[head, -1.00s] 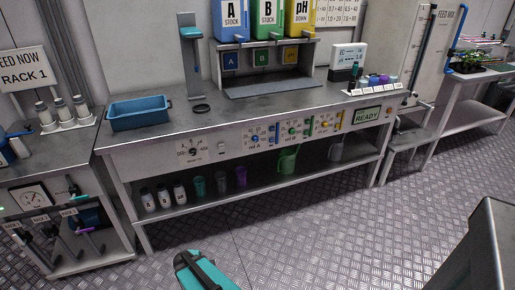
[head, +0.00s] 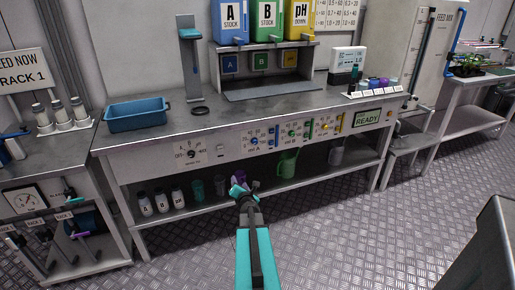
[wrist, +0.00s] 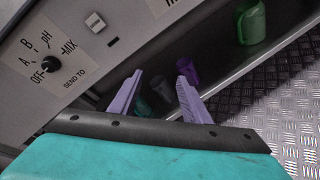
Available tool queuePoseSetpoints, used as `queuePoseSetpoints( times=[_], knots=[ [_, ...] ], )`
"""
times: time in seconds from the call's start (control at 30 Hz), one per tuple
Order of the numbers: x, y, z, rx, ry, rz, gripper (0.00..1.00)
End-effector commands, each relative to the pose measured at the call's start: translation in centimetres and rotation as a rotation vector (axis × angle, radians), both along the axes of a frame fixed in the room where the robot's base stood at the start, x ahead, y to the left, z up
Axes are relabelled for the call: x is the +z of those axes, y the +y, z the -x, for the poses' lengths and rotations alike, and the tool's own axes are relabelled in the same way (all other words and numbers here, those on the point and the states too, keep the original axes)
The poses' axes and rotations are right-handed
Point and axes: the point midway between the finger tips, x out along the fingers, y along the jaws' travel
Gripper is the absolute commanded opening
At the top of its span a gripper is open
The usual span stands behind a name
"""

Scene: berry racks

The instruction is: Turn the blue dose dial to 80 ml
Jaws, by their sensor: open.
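The blue dose dial (head: 256,141) is on the bench's front panel in the head view, left of the green dial (head: 293,134) and the yellow dial (head: 325,127). Its exact setting is too small to read. My gripper (head: 240,182) is below and slightly left of it, in front of the lower shelf. In the wrist view, its two purple fingers (wrist: 159,82) are apart with nothing held between them. The blue dial does not show in the wrist view.
The black SEND TO selector (wrist: 49,64) and a white switch (wrist: 95,22) are on the panel in the wrist view. Below, the shelf holds bottles, cups and a green jug (head: 287,162). A blue tray (head: 137,114) stands on the bench. The floor in front is clear.

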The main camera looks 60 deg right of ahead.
Motion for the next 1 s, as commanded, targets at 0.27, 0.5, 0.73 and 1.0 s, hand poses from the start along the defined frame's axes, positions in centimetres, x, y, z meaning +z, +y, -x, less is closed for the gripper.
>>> queuePoseSetpoints(
  times=[0.27,0.5,0.73,1.0],
  knots=[
    [6.3,-6.9,4.7,0.126,0.127,0.396,0.43],
    [9.7,-9.6,8.3,0.204,0.233,0.645,0.43],
    [10.7,-10.0,9.3,0.228,0.266,0.716,0.43],
    [10.7,-10.0,9.2,0.228,0.264,0.715,0.43]
  ],
)
